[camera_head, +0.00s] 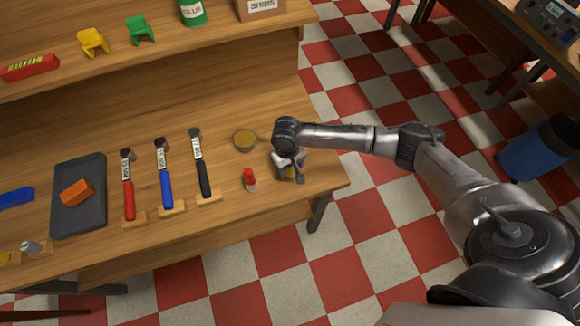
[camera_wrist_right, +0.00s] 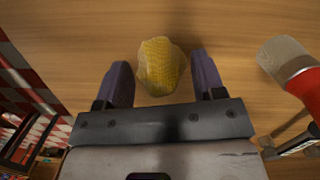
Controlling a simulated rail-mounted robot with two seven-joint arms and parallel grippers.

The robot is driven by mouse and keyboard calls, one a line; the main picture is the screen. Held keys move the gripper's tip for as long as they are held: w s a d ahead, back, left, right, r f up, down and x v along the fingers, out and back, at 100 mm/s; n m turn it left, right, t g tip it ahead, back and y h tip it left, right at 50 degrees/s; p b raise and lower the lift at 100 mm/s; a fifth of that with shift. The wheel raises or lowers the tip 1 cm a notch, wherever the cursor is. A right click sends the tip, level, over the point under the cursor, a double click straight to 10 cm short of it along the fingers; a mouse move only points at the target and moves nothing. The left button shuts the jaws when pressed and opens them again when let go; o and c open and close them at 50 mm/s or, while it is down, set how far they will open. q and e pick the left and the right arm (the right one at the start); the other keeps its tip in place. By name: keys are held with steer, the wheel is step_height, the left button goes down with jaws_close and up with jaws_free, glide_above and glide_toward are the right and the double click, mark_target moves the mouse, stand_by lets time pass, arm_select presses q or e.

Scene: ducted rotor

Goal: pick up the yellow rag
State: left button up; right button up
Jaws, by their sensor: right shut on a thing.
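The yellow rag (camera_wrist_right: 162,68) is a small, textured, crumpled bundle at the bench's right end. In the right wrist view it lies between the two dark fingers of my right gripper (camera_wrist_right: 160,62). I cannot tell whether the rag is clear of the wood. My left gripper is not in view.
Red (camera_head: 128,200), blue (camera_head: 166,190) and black (camera_head: 204,180) handled tools lie further left, then a dark tray (camera_head: 65,215) with an orange block.

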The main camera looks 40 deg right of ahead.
step_height(320, 180, up, 3)
steer(key=s+d+r, duration=0.1)
steer(key=s+r, duration=0.1)
steer(key=s, duration=0.1)
steer(key=s+d+r+p, duration=0.1)
steer(key=s+d+r, duration=0.1)
steer(key=s, duration=0.2)
steer(key=s+d+r+p, duration=0.1)
steer(key=s+d+r, duration=0.1)
steer(key=s+r, duration=0.1)
steer(key=shift+s+d, duration=0.15)
steer(key=shift+d, duration=0.05)
